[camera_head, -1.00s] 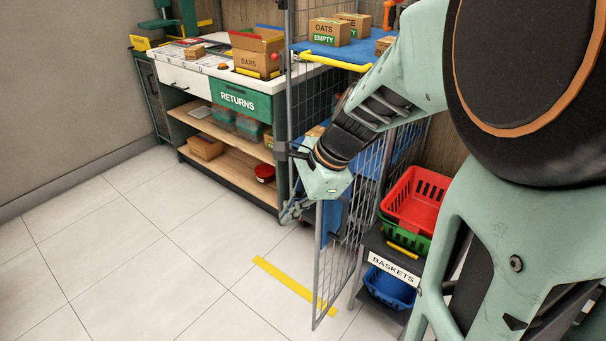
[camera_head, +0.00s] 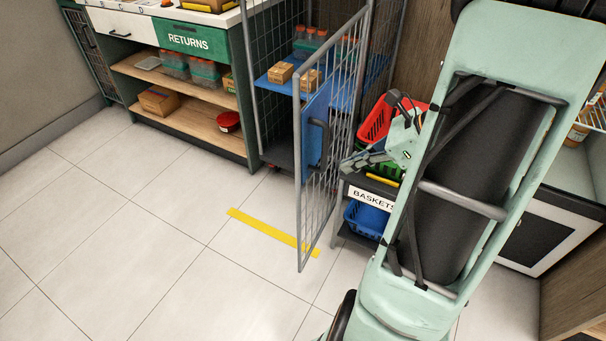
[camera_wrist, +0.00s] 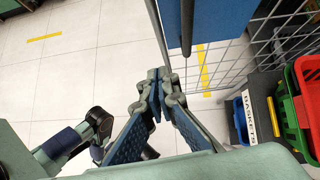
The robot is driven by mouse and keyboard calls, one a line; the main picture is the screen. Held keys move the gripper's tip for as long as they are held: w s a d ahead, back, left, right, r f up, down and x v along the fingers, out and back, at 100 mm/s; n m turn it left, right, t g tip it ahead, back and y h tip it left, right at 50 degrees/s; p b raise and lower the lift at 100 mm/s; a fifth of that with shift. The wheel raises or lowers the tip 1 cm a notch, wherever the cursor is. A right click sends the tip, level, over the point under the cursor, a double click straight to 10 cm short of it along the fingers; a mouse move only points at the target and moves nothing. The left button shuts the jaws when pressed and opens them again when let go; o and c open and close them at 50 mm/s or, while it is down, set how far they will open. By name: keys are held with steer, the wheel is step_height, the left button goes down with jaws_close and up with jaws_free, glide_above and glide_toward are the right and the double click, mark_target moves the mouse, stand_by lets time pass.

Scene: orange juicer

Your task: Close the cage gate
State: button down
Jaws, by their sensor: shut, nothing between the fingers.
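The cage gate (camera_head: 335,110) is a grey wire-mesh door with a blue panel (camera_head: 316,130) and a dark handle. It stands swung open, out from the cage (camera_head: 283,30) toward the camera, its free edge over the floor. My gripper (camera_head: 345,168) is on the right of the gate in the head view, its fingers pointing left toward the mesh; I cannot tell whether they touch it. In the wrist view my gripper (camera_wrist: 157,76) is shut and empty, just below the blue panel (camera_wrist: 222,18) and a grey upright bar; the gate mesh (camera_wrist: 275,40) is to the right.
A stand labelled BASKETS (camera_head: 345,192) with red, green and blue baskets is close to the gate's right, beneath my gripper. The returns counter (camera_head: 208,42) is left of the cage. A yellow floor strip (camera_head: 265,230) runs to the gate's foot. Floor at left is clear.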

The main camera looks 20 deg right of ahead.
steer(key=d+f+m, duration=0.1)
steer(key=d, duration=0.1)
steer(key=b, duration=0.4)
glide_toward(303, 177)
step_height(303, 177, down, 4)
steer(key=s, duration=0.1)
steer(key=w+a, duration=0.2)
steer(key=shift+w+a+f+t, duration=0.15)
steer(key=shift+w+f+t, duration=0.15)
steer(key=shift+t, duration=0.1)
steer(key=shift+w+a+r, duration=0.15)
steer(key=shift+w+a, duration=0.2)
steer(key=shift+w, duration=0.05)
